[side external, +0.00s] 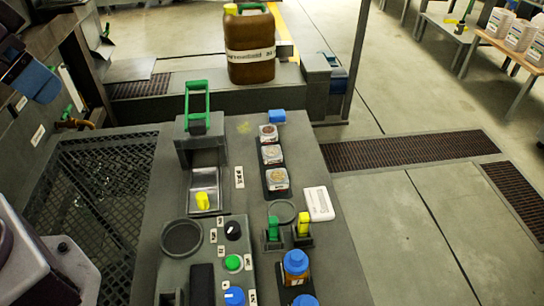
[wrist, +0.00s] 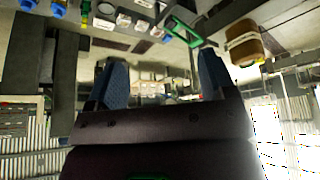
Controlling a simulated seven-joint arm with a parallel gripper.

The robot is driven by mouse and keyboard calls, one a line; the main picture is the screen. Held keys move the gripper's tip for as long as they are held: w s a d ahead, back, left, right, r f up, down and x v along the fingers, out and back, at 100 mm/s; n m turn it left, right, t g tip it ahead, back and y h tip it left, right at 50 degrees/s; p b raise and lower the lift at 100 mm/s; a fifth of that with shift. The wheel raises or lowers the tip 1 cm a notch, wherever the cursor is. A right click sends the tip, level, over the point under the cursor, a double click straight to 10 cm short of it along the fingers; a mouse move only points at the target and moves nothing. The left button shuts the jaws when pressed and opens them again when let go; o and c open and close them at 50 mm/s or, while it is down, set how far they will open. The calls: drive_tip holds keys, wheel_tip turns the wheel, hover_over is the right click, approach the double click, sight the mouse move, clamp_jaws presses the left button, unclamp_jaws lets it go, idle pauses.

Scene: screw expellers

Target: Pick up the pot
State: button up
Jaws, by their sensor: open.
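No single thing is clearly the pot. A small metal box-shaped vessel with a yellow knob (side external: 203,192) sits in the grey console below a green lever handle (side external: 197,100). An amber jar with a blue lid (side external: 296,267) stands near the console's front, with part of another blue lid (side external: 305,300) at the picture's bottom edge. My gripper (wrist: 163,75) is open and empty in the wrist view, its two blue fingers apart. In the side view, a blue finger part (side external: 36,82) shows at the upper left, away from and left of these things.
A brown canister (side external: 249,45) stands on the ledge behind. Several small clear-topped boxes (side external: 271,155) line the console (side external: 250,200). Green and yellow clips (side external: 287,232), knobs (side external: 233,262) and a white device (side external: 318,204) crowd its front. A mesh panel (side external: 95,190) lies left. Open floor lies right.

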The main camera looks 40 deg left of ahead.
drive_tip(key=w+d+f+g, duration=0.2)
drive_tip(key=w+d+f, duration=0.15)
drive_tip(key=w, duration=0.25)
drive_tip(key=w+d+f+g, duration=0.2)
drive_tip(key=w+f, duration=0.2)
drive_tip(key=w, duration=0.2)
drive_tip(key=n+t+y, duration=0.2)
drive_tip(key=n+y, duration=0.2)
drive_tip(key=n, duration=0.6)
approach(272, 152)
drive_tip(key=x, duration=0.5)
drive_tip(key=shift+a+r, duration=0.1)
drive_tip(key=shift+a, duration=0.15)
drive_tip(key=shift+h, duration=0.3)
drive_tip(key=shift+x, duration=3.15)
drive_tip(key=shift+d, duration=0.15)
drive_tip(key=c, duration=1)
drive_tip(key=shift+c, duration=0.4)
